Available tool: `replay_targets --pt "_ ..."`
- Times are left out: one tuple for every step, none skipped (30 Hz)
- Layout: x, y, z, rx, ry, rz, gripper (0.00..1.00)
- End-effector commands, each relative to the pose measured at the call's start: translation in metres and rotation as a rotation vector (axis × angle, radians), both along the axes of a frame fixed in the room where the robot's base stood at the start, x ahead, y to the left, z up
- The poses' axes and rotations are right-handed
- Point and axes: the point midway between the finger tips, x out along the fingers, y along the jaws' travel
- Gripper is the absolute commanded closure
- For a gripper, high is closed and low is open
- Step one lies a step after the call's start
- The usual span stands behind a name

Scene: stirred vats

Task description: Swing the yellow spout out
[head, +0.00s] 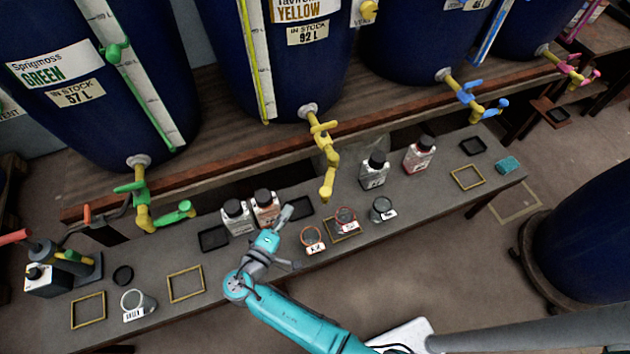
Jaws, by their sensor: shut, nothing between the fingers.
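The yellow spout (327,182) hangs from a yellow tap below the blue vat labelled YELLOW (290,60). It has several jointed pieces and reaches down over the grey bench, its lower end pointing toward the bench front. My gripper (287,212) is shut and empty, to the left of and a little lower in the picture than the spout's end. A clear gap shows between them. The gripper is small in this view and its fingertips are hard to make out.
Bottles (236,217) stand just left of my gripper. Small labelled cups (312,240) stand to its right, one near a yellow frame on the bench (440,193). A green spout (172,214) hangs farther left and a blue one (484,108) farther right.

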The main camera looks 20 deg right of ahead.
Motion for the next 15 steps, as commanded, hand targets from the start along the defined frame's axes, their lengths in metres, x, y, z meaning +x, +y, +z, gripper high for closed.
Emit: replay_targets --pt "0.001 0.001 0.002 -0.006 -0.006 -0.003 1.00" --pt "0.002 0.001 0.003 -0.008 -0.008 -0.004 1.00" --pt "0.004 -0.001 0.003 -0.009 -0.010 -0.005 1.00" --pt "0.006 -0.003 0.003 -0.009 -0.009 -0.006 1.00" --pt "0.008 -0.006 0.003 -0.009 -0.009 -0.008 1.00" --pt "0.011 -0.010 0.003 -0.009 -0.009 -0.008 1.00" --pt "0.014 -0.014 0.002 -0.009 -0.009 -0.008 1.00" --pt "0.017 -0.017 0.002 -0.009 -0.009 -0.009 1.00" --pt "0.022 -0.023 0.002 -0.009 -0.009 -0.009 1.00" --pt "0.026 -0.027 0.002 -0.008 -0.010 -0.009 1.00" --pt "0.030 -0.031 0.001 -0.008 -0.009 -0.010 1.00" --pt "0.035 -0.037 0.001 -0.008 -0.009 -0.008 1.00" --pt "0.039 -0.041 0.001 -0.007 -0.009 -0.009 1.00" --pt "0.043 -0.045 0.000 -0.008 -0.009 -0.008 1.00" --pt "0.047 -0.051 0.000 -0.007 -0.009 -0.009 1.00"
